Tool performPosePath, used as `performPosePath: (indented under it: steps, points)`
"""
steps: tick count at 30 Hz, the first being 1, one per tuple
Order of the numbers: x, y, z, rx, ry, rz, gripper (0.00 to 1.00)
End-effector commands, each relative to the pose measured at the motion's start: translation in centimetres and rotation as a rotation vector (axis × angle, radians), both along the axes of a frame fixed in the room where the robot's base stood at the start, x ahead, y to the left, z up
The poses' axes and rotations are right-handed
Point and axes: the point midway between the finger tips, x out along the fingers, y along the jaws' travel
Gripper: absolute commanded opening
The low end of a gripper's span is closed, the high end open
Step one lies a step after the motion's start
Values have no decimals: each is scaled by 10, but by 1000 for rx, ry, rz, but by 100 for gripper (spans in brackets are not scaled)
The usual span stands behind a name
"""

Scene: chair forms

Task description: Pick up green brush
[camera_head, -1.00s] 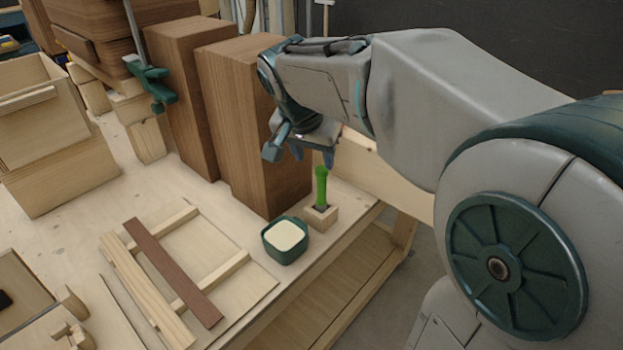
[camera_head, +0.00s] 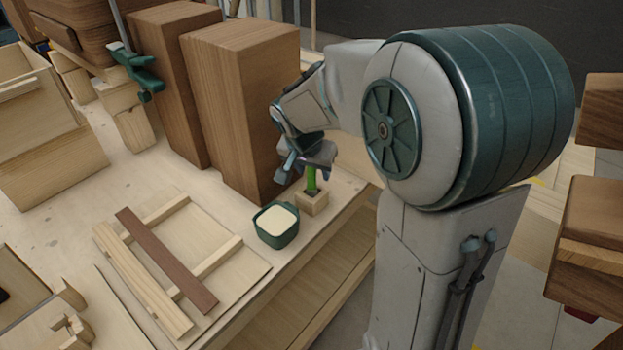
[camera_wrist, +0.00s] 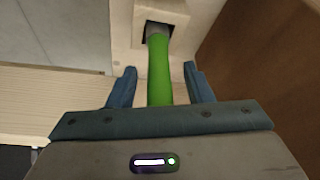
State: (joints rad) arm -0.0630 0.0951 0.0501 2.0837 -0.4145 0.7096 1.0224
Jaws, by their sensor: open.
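The green brush (camera_head: 311,180) stands upright in a small wooden block holder (camera_head: 312,203) near the table's edge. My gripper (camera_head: 304,171) is at the upper part of the green handle, in front of the tall brown block. In the wrist view the green handle (camera_wrist: 160,70) runs between the two open blue fingers of my gripper (camera_wrist: 161,88), with a gap on either side. Its far end sits in the square hole of the pale holder (camera_wrist: 184,50). The handle's near end is hidden behind the gripper body.
A green cup with cream contents (camera_head: 277,225) stands just left of the holder. Tall brown wooden blocks (camera_head: 240,110) rise close behind my gripper. A wooden frame with slats (camera_head: 170,260) lies on the table at front left. A green clamp (camera_head: 140,75) is at the back.

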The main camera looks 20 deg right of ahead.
Motion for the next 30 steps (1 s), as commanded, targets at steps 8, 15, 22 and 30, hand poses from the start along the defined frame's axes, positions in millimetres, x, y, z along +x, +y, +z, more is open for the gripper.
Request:
performPosePath:
  steps: [8,15,22,30]
  points:
    - [0,0,0,0,0,-1,10]
    - [0,0,1,0,-1,-1,0]
    - [1,0,15,0,-5,-2,0]
    - [1,0,69,1,-6,-2,0]
